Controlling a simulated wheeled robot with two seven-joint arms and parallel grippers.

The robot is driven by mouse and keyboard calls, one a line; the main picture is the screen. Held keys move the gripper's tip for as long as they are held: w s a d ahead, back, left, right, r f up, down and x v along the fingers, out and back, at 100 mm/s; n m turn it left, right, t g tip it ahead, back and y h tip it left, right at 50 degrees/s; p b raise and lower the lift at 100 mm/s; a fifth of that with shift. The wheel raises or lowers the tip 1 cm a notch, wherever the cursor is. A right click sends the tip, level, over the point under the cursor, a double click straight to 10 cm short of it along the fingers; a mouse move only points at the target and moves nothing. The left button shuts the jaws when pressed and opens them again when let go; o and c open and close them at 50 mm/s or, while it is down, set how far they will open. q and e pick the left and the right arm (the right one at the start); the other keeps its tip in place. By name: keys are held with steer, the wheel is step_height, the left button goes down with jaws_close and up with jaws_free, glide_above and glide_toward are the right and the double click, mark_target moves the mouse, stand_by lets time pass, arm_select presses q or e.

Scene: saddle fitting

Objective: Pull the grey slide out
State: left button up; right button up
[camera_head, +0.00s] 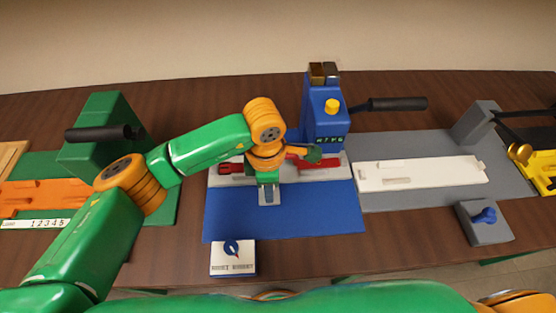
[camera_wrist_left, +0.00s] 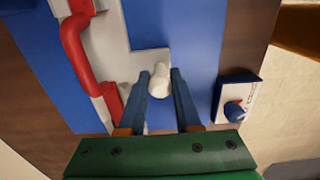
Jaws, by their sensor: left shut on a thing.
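The grey slide (camera_head: 219,181) is a pale plate lying across the blue base (camera_head: 320,207) of the blue station. Red parts sit on it, and one red piece (camera_wrist_left: 75,45) shows at the left in the left wrist view. My left gripper (camera_head: 268,197) points down over the slide's front side. In the left wrist view its two blue fingers (camera_wrist_left: 160,98) are on either side of a pale round knob (camera_wrist_left: 160,80) on the slide's tongue, and are shut on it. My left arm hides the middle of the slide. My right gripper is not in view.
A blue press (camera_head: 325,122) with a yellow button and dark lever stands behind the slide. A green station is at left, a grey one (camera_head: 400,205) at right. The blue base in front is bare.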

arm_select(q)
steer(key=shift+s, duration=0.4)
steer(key=shift+s+r+p, duration=0.1)
steer(key=shift+s+p, duration=0.35)
steer(key=shift+s, duration=3.15)
steer(key=shift+s+b, duration=0.3)
steer(key=shift+s, duration=1.15)
steer(key=shift+s+f, duration=0.2)
steer(key=shift+s, duration=0.05)
steer(key=shift+w, duration=0.1)
